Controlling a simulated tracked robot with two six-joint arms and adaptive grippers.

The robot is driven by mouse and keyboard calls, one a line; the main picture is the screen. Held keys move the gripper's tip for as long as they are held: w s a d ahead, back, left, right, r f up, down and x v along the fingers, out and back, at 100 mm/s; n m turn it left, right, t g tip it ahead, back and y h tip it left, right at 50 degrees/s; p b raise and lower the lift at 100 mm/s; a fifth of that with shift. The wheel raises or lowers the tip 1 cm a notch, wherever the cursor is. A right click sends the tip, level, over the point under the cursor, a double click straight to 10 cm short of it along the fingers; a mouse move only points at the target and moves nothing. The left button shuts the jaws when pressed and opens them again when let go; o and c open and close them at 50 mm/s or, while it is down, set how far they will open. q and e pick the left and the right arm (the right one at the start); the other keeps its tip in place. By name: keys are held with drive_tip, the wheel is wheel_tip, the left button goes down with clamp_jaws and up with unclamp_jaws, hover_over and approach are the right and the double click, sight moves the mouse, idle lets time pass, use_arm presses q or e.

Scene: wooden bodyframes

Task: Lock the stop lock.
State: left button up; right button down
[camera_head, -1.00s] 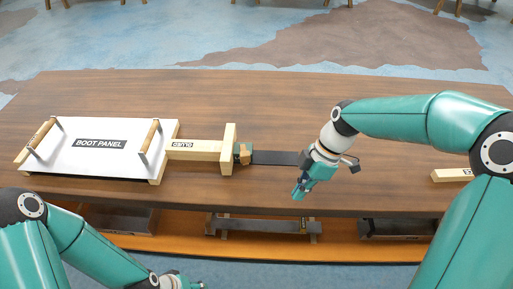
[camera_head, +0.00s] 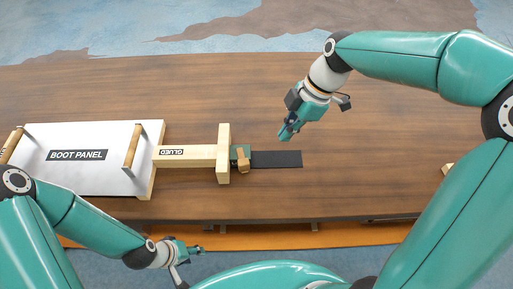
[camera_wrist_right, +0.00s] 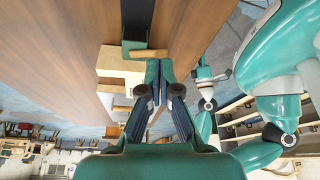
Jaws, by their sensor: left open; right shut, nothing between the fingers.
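The stop lock seems to be the small dark green block with a brown wooden piece (camera_head: 241,158), next to the pale wooden crosspiece (camera_head: 223,154). A flat black strip (camera_head: 277,159) runs right from it. In the right wrist view the wooden piece (camera_wrist_right: 150,53) lies crosswise just beyond my fingertips. My right gripper (camera_head: 285,133) is shut and empty, above the table to the upper right of the strip; its fingers show in the wrist view (camera_wrist_right: 158,68). Contact with anything is not visible. My left gripper (camera_head: 198,249) is open, low in front of the table edge, away from the lock.
A white boot panel (camera_head: 75,175) with two wooden handles lies at the left, beside a wooden beam labelled GLUED (camera_head: 190,152). A pale wooden piece (camera_head: 447,168) sits at the right, partly behind my arm. The table (camera_head: 370,150) is otherwise mostly clear around the strip.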

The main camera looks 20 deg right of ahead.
sight(242, 156)
drive_tip(key=p+x, duration=0.1)
drive_tip(key=x, duration=0.8)
drive_tip(key=shift+s+d, duration=0.2)
drive_tip(key=a, duration=0.2)
drive_tip(key=a+p, duration=0.1)
drive_tip(key=a, duration=0.1)
drive_tip(key=shift+w+f, duration=0.1)
drive_tip(key=shift+f, duration=0.1)
drive_tip(key=shift+a+f+b, duration=0.3)
drive_tip(key=shift+a+b, duration=0.25)
drive_tip(key=shift+b, duration=0.5)
drive_tip(key=shift+s+a+b, duration=0.2)
drive_tip(key=shift+s+b, duration=0.05)
drive_tip(key=shift+b, duration=0.05)
drive_tip(key=shift+r, duration=0.3)
drive_tip(key=shift+a, duration=0.1)
